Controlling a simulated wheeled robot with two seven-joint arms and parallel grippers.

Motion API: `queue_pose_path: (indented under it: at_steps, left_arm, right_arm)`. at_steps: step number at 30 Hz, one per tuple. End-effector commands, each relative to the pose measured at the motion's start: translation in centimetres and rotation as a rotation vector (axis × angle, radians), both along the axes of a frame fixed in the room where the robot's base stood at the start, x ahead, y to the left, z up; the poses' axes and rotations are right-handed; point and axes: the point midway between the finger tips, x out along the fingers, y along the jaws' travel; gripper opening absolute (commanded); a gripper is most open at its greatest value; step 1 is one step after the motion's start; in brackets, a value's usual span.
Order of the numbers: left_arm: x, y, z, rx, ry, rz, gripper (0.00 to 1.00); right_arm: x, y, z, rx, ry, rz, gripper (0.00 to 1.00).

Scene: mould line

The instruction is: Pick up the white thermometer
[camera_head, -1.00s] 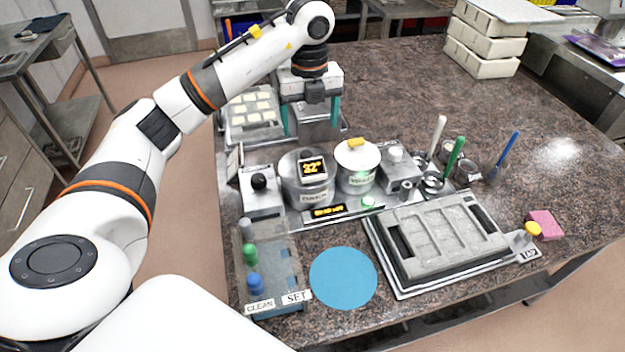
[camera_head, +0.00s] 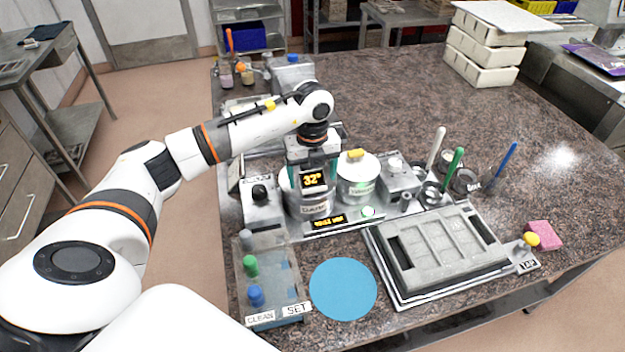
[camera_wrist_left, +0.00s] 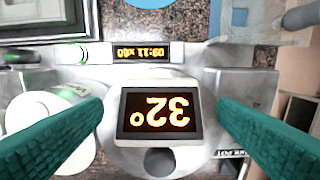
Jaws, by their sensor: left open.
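The white thermometer (camera_head: 314,179) is a small box with a dark display reading 32° in orange digits. It stands at the top of a round metal pot (camera_head: 313,208), and in the left wrist view it shows upside down (camera_wrist_left: 158,140) in the middle. My left gripper (camera_wrist_left: 160,108) is open, its two teal fingers on either side of the thermometer with a gap at each side. In the head view the left gripper (camera_head: 312,172) is just above and behind the thermometer and hides part of the pot. My right gripper is not in view.
A white pot with a yellow knob (camera_head: 357,178) stands close on the right, and a box with a black knob (camera_head: 261,208) on the left. A lit timer strip (camera_head: 330,222) is in front. A grey mould (camera_head: 447,247) and a blue disc (camera_head: 343,289) lie nearer.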

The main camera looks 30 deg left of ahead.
Motion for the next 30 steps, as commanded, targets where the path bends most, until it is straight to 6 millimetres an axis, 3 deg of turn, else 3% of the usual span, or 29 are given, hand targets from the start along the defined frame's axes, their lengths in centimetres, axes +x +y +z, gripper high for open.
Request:
queue_pose_path:
  at_steps: [1,6,14,22,30]
  left_arm:
    - [-0.1,-0.1,-0.2,0.000,0.006,0.000,0.82]
    - [0.0,-0.1,-2.3,-0.001,0.002,0.000,0.82]
    - [0.0,0.0,-2.6,-0.001,-0.001,-0.001,0.80]
    - [0.1,0.0,-2.5,-0.001,-0.001,0.000,0.36]
    - [0.1,0.0,-2.4,-0.001,-0.002,0.000,0.33]
  right_arm:
    - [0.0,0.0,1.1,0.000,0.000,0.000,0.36]
    - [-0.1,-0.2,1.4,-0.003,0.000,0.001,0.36]
    - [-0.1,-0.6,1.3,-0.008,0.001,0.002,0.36]
    - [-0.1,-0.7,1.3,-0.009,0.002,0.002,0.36]
    - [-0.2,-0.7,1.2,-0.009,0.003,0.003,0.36]
